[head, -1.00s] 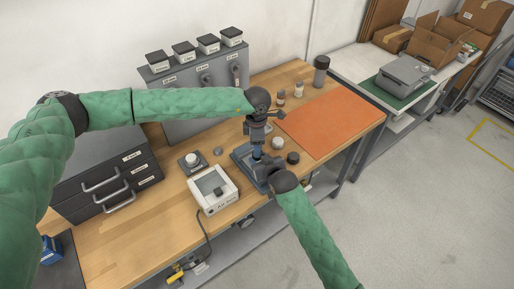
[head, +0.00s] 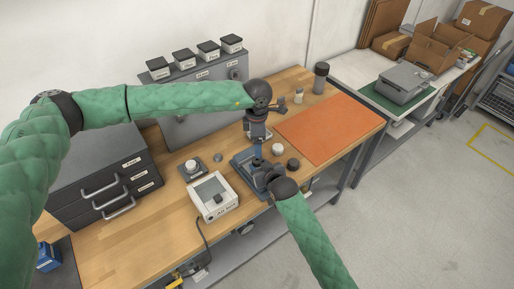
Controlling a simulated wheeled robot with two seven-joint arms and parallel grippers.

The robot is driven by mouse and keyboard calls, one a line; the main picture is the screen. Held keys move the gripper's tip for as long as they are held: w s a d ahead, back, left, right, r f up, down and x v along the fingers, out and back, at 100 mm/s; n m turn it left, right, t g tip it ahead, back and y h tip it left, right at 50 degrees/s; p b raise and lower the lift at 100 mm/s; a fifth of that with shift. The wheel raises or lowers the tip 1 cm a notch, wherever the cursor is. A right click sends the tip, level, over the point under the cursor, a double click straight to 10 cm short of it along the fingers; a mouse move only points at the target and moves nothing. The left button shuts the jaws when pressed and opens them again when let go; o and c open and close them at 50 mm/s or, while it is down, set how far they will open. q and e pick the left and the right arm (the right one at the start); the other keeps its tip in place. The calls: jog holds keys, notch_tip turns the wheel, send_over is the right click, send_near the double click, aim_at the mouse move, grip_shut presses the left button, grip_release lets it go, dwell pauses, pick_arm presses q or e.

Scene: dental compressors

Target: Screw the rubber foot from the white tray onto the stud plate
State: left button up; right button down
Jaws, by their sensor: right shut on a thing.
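A white box-shaped tray (head: 228,207) with a grey inside and a small dark piece in it stands on the workbench, left of a dark blue-grey fixture (head: 240,160). Which part is the stud plate I cannot make out. My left gripper (head: 258,138) points down just above the fixture; its fingertips are too small to read. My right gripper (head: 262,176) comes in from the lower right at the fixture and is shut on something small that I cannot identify. A blue upright part (head: 259,151) shows between the two grippers. I cannot identify the rubber foot for certain.
A black round piece (head: 293,164) and a white-topped one (head: 278,149) stand right of the fixture. A square block with a white knob (head: 191,166) is behind the tray. The orange mat (head: 330,128) is clear. Drawers (head: 105,180) stand at the left.

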pick_arm(q)
notch_tip(320, 180, up, 7)
dwell(0.3)
pick_arm(e)
jog(key=c, duration=0.7)
grip_release()
jog(key=shift+c, duration=0.2)
pick_arm(q)
jog(key=shift+w, duration=0.1)
pick_arm(e)
jog(key=shift+s+d+r+b, duration=0.1)
jog(key=shift+s+d+b, duration=0.2)
jog(key=shift+s+b, duration=0.2)
jog(key=b+v, duration=0.2)
jog(key=v, duration=0.3)
jog(key=shift+s+d+r, duration=0.1)
jog(key=shift+s+r, duration=0.1)
jog(key=shift+s, duration=0.05)
pick_arm(q)
jog(key=shift+f+b, duration=0.3)
jog(key=shift+f, duration=1.55)
pick_arm(e)
jog(key=shift+s+d+r, duration=0.15)
jog(key=shift+s+r, duration=0.15)
